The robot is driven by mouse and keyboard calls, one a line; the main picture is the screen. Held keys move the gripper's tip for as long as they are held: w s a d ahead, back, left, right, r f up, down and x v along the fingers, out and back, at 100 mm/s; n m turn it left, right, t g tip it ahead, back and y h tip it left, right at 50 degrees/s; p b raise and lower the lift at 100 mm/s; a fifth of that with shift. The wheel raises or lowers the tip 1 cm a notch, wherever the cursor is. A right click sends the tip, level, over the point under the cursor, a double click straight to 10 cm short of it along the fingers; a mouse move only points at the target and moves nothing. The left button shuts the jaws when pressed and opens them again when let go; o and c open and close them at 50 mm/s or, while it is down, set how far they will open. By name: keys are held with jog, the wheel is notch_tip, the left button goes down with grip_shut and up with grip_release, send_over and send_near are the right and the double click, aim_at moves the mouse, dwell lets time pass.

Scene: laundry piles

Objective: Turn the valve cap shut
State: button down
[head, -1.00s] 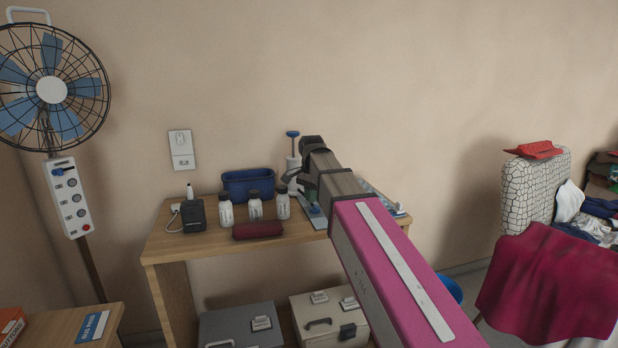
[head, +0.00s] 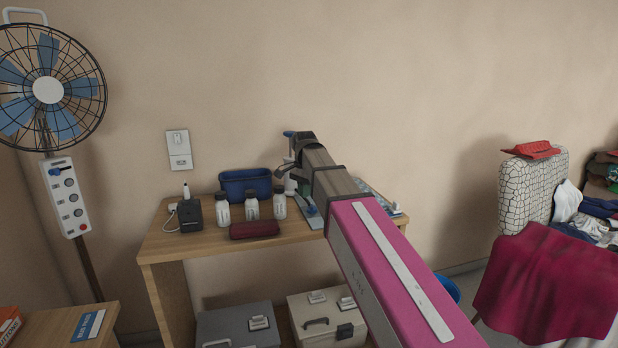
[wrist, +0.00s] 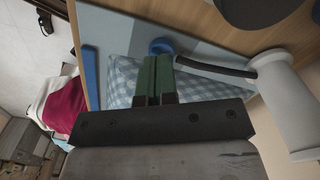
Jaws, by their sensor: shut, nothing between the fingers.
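A round blue cap (wrist: 161,46), which looks like the valve cap, sits at the end of a dark hose in the wrist view. The hose runs right to a white cylinder (wrist: 285,100), apparently a pump body. My gripper (wrist: 159,62) has its green fingers shut and empty, with the tips just below the cap; I cannot tell whether they touch. A blue-and-white checked item (wrist: 122,80) lies beneath the fingers. In the head view my arm hides most of the pump, leaving its blue handle (head: 288,134) partly visible; the cap is not clear there.
The wooden table (head: 190,243) also holds a blue bin (head: 246,184), several white bottles (head: 251,206), a dark red pouch (head: 254,230) and a black device (head: 189,216). A fan (head: 48,90) stands left. Red cloth (head: 550,285) hangs at right.

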aim_at(304, 214)
jog(key=shift+f, duration=2.65)
jog(key=shift+w+d, duration=0.25)
jog(key=shift+s+a, duration=0.15)
jog(key=shift+s+a, duration=0.1)
jog(key=shift+a, duration=0.05)
jog(key=shift+r, duration=3)
